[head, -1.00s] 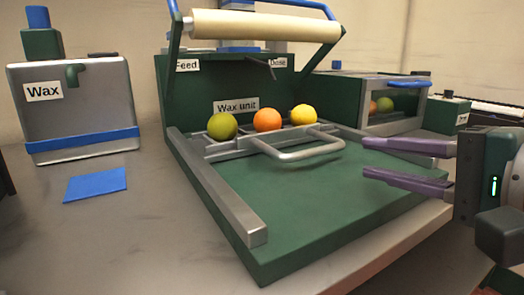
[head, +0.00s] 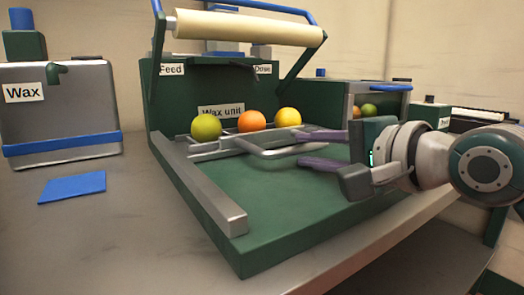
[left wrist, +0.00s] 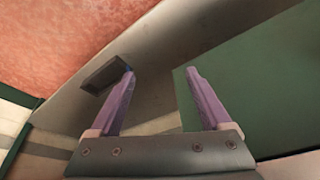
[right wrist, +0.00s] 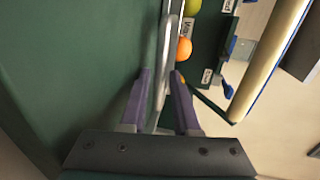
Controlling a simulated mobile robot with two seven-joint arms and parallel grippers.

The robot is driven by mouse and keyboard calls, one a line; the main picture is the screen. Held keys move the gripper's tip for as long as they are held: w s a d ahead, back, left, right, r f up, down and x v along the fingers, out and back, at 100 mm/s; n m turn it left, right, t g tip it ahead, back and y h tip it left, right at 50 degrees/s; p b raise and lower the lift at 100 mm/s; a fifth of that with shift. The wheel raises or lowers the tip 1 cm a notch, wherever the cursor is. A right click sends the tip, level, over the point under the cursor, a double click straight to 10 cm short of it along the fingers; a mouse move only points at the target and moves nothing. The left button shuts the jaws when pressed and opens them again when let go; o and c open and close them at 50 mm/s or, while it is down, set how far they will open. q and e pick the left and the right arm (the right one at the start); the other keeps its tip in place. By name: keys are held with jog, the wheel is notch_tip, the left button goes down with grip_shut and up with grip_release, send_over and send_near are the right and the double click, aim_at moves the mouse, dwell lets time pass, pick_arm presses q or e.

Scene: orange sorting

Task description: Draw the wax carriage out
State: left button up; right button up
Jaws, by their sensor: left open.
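The wax carriage (head: 207,153) is a grey metal frame at the back of the green wax unit bed. It carries a green fruit (head: 206,127), an orange (head: 252,121) and a yellow fruit (head: 288,117). Its looped grey handle (head: 290,152) points forward. My right gripper (head: 303,147) reaches in from the right with purple fingers apart. In the right wrist view, the handle (right wrist: 166,75) runs between the fingers, with a small gap visible on the left one. My left gripper (left wrist: 158,72) is open and empty; it is not in the head view.
The wax unit's bed (head: 270,215) is clear in front of the handle, with a grey side rail (head: 205,190) on its left. A roller (head: 248,27) hangs above. A Wax tank (head: 62,110) and a blue mat (head: 72,187) are at left. A box with fruit (head: 370,100) stands behind right.

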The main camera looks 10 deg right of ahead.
grip_shut()
dwell(1.4)
